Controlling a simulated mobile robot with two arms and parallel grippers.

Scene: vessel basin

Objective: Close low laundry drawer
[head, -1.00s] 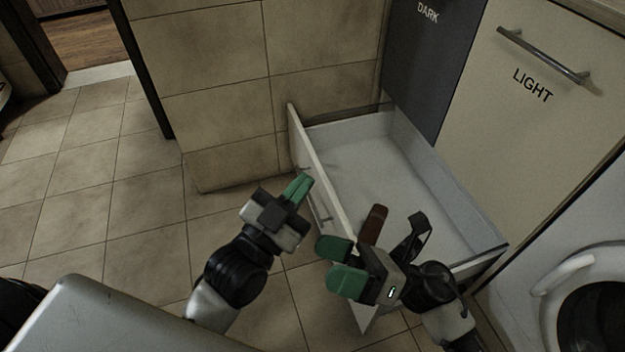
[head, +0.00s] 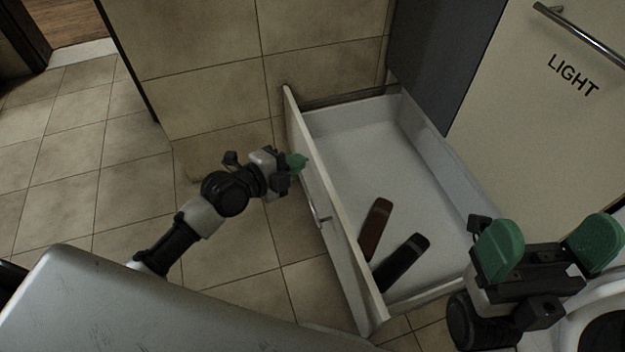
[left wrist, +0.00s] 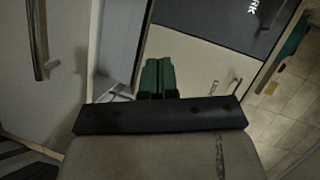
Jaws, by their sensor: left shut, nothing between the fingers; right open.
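The low laundry drawer (head: 366,150) is pulled out, with its pale interior showing. Its front panel (head: 330,222) faces lower left and carries a bar handle (head: 319,214). A brown long object (head: 376,228) and a black long object (head: 401,262) lie inside near the front. My left gripper (head: 299,162) is shut and empty, at the outer side of the front panel near its far end; I cannot tell if it touches. Its green fingertips show together in the left wrist view (left wrist: 158,76). My right gripper (head: 548,250) is open and empty, right of the drawer's near corner.
A tiled wall block (head: 205,85) stands left of the drawer. A dark panel (head: 432,65) and a cream panel marked LIGHT (head: 535,120) rise behind it. A white washing machine (head: 605,300) is at lower right. Tiled floor (head: 75,170) is clear at left.

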